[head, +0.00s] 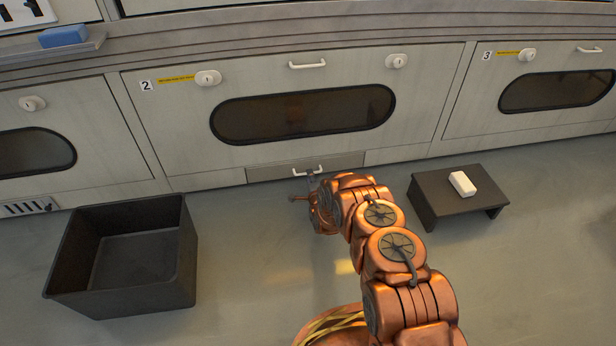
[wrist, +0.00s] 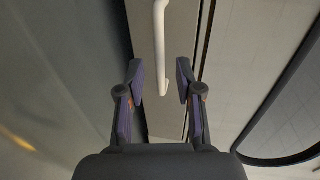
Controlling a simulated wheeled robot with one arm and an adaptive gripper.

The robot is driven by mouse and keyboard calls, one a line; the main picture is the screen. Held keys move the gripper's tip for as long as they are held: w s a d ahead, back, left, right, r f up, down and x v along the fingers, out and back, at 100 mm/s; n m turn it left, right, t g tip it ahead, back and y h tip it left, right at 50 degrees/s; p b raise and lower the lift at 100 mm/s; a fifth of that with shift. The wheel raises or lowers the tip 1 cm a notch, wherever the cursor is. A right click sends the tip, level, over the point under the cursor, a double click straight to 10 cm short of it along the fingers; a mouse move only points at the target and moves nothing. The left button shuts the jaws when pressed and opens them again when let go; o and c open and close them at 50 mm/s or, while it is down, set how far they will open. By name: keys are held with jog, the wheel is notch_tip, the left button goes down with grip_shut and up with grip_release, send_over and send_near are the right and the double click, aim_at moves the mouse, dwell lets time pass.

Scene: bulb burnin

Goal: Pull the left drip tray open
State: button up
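The drip tray (head: 266,174) is a low drawer front under the door labelled 2, and it looks flush with the cabinet. Its white bar handle (head: 322,168) is partly behind my gripper (head: 303,186). In the wrist view, the handle (wrist: 160,40) runs down the middle of the picture on the tray front (wrist: 182,75). My gripper (wrist: 160,80) is open, with one finger on each side of the handle's line. Gaps show between the fingers and the handle. I cannot tell exactly how far in depth the fingertips are from it.
A black open bin (head: 120,301) stands on the floor at left. A low dark stool (head: 440,189) with a white block (head: 462,184) stands at right. Door 2 (head: 180,130) has an oval window (head: 303,112). Floor between bin and arm is clear.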

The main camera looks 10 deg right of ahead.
jog(key=shift+w+f+b, duration=0.2)
jog(key=shift+w+b, duration=0.15)
jog(key=shift+w, duration=0.55)
jog(key=shift+w+f+b, duration=0.15)
jog(key=shift+w+b, duration=0.15)
jog(key=shift+w, duration=0.55)
grip_shut()
